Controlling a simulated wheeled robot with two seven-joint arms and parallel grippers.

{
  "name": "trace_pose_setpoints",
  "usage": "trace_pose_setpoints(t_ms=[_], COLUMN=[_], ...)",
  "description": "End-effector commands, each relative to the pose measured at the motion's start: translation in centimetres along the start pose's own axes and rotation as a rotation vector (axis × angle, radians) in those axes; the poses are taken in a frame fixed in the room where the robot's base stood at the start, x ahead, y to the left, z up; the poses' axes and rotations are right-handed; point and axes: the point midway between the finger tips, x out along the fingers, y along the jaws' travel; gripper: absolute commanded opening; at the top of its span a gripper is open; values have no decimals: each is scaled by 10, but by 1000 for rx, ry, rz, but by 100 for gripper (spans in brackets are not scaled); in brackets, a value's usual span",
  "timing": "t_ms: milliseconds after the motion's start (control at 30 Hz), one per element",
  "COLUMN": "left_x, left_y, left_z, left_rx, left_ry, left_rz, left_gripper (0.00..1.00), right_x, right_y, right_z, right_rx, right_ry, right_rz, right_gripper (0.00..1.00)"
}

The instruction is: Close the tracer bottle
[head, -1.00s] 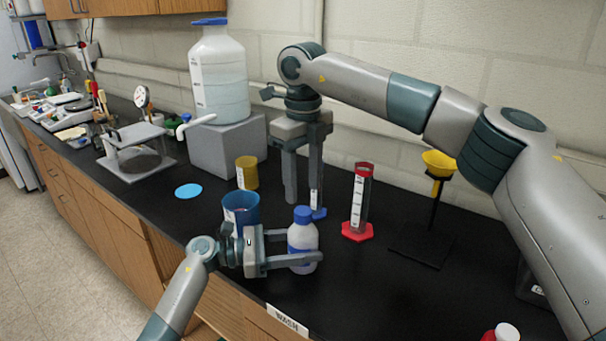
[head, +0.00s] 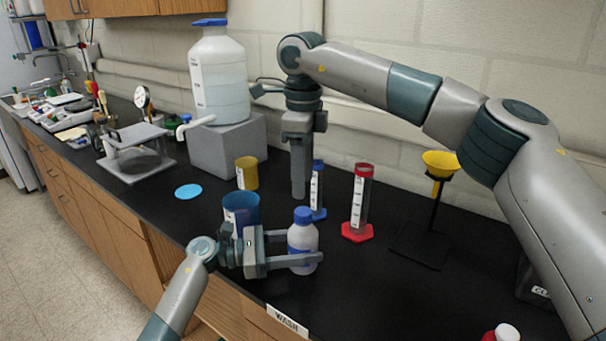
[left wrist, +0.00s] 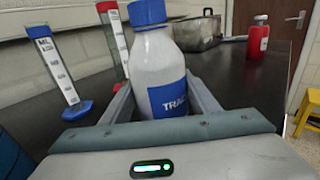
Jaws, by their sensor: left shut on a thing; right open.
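The tracer bottle (head: 302,243) is white with a blue label, partly readable as "TRAC" in the left wrist view (left wrist: 162,75). It stands upright at the bench's front edge. A blue cap (head: 303,215) sits on its neck and also shows in the left wrist view (left wrist: 147,12); I cannot tell whether it is tight. My left gripper (head: 298,259) is shut on the bottle's body, one finger on each side. My right gripper (head: 298,192) is open and empty, pointing down behind and above the bottle, with its fingers overlapping in the head view.
A blue-based cylinder (head: 317,190) stands close to my right gripper, and a red-based cylinder (head: 360,205) is to its right. A blue cup (head: 241,209) and a yellow cup (head: 247,172) stand to the left. A yellow funnel stand (head: 437,190) is farther right.

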Motion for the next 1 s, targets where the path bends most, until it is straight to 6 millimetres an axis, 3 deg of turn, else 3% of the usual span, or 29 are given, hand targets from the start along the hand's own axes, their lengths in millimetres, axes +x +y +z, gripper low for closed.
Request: trace_pose_setpoints(t_ms=[233,700,1000], left_x=[0,0,0], left_y=[0,0,0], left_z=[0,0,0], left_rx=[0,0,0], left_ry=[0,0,0], left_rz=[0,0,0], left_gripper=[0,0,0], right_x=[18,72,79], right_y=[0,0,0], right_z=[0,-1,0], right_rx=[0,3,2], right_ry=[2,1,0], right_rz=[2,1,0], right_gripper=[46,46,46])
